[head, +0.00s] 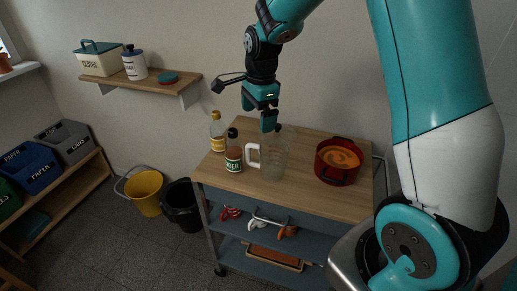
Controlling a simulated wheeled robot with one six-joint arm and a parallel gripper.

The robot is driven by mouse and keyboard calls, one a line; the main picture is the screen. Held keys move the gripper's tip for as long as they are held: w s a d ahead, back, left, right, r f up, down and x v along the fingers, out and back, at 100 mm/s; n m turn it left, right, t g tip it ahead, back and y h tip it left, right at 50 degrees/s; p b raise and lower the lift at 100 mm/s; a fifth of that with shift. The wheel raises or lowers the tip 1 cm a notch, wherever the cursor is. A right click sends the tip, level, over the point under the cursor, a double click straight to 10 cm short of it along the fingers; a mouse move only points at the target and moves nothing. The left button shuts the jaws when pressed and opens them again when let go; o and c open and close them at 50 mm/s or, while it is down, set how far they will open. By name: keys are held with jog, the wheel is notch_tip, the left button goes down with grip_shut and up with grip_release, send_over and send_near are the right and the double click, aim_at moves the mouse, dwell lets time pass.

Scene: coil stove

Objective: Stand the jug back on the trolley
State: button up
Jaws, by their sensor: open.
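A clear jug (273,160) with a white handle on its left side stands upright on the wooden top of the trolley (319,202). My gripper (267,116) is above the jug, pointing down, with its fingers near the jug's rim. The jaws are open. I cannot tell whether a finger touches the rim. The jug's top edge is partly hidden by the fingers.
A sauce bottle (233,152) and an oil bottle (217,131) stand left of the jug. The trolley's front middle is clear. A yellow bucket (145,193) and a black bin (183,206) are on the floor.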

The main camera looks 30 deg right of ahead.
jog(key=s+a+r+n+y, duration=0.1)
jog(key=s+a+r+n, duration=0.2)
jog(key=s+a+n, duration=0.3)
jog(key=s+a+r+n+y, duration=0.1)
jog(key=s+a+r+n, duration=0.2)
jog(key=s+n, duration=0.8)
jog(key=s+a+r+n+y, duration=0.1)
jog(key=s+a+r+n, duration=0.2)
jog(key=s+a+n, duration=0.5)
jog(key=shift+s+a+r+n+g+y, duration=0.35)
jog(key=shift+s+n, duration=0.25)
jog(key=shift+n, duration=0.1)
jog(key=shift+d, duration=0.15)
